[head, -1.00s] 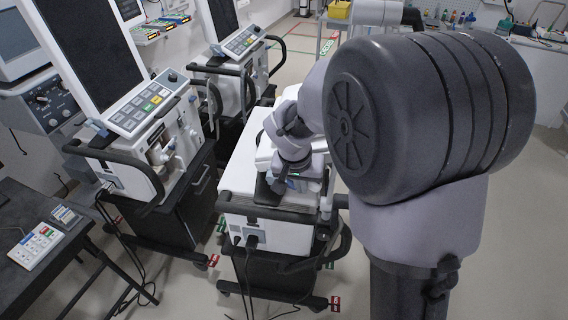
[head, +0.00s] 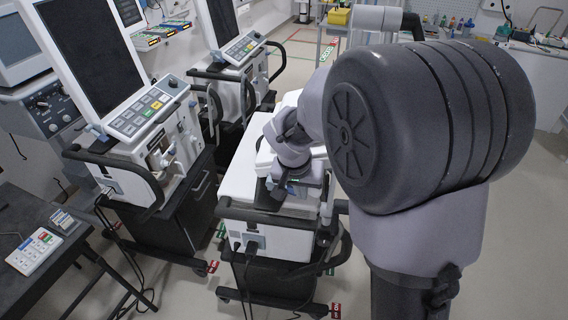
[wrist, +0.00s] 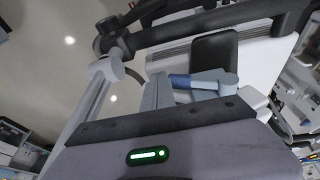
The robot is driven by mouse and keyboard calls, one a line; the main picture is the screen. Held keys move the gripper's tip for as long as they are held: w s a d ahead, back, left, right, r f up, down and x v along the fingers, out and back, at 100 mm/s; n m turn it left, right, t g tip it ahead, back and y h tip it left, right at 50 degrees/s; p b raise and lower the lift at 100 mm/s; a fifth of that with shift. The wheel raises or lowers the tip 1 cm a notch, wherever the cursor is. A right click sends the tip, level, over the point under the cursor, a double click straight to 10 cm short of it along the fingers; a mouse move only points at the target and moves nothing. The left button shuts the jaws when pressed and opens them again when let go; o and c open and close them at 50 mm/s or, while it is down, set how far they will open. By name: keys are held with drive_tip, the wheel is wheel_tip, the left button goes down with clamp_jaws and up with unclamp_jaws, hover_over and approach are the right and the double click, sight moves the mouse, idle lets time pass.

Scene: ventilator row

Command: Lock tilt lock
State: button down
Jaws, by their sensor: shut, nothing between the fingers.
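In the wrist view a blue-grey lever with a darker blue collar, which looks like the tilt lock (wrist: 213,81), lies roughly level beside a black plate (wrist: 214,50). My gripper (wrist: 158,80) is shut and empty. Its fingers are just left of the lever's collar end; whether they touch it I cannot tell.
A black handle bar (wrist: 205,25) crosses beyond the lever. A ventilator with a raised screen (head: 95,57) stands to the left, another (head: 222,30) behind. A dark table (head: 30,215) with a keypad (head: 34,251) is at lower left. Floor at right is clear.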

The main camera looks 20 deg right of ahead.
idle(0.7)
drive_tip(key=shift+w+a+r, duration=0.3)
drive_tip(key=shift+a+r, duration=0.05)
drive_tip(key=shift+r, duration=0.1)
drive_tip(key=shift+a, duration=0.1)
drive_tip(key=shift+r, duration=0.25)
drive_tip(key=p+v, duration=0.6)
drive_tip(key=v, duration=1)
drive_tip(key=shift+s+r, duration=0.3)
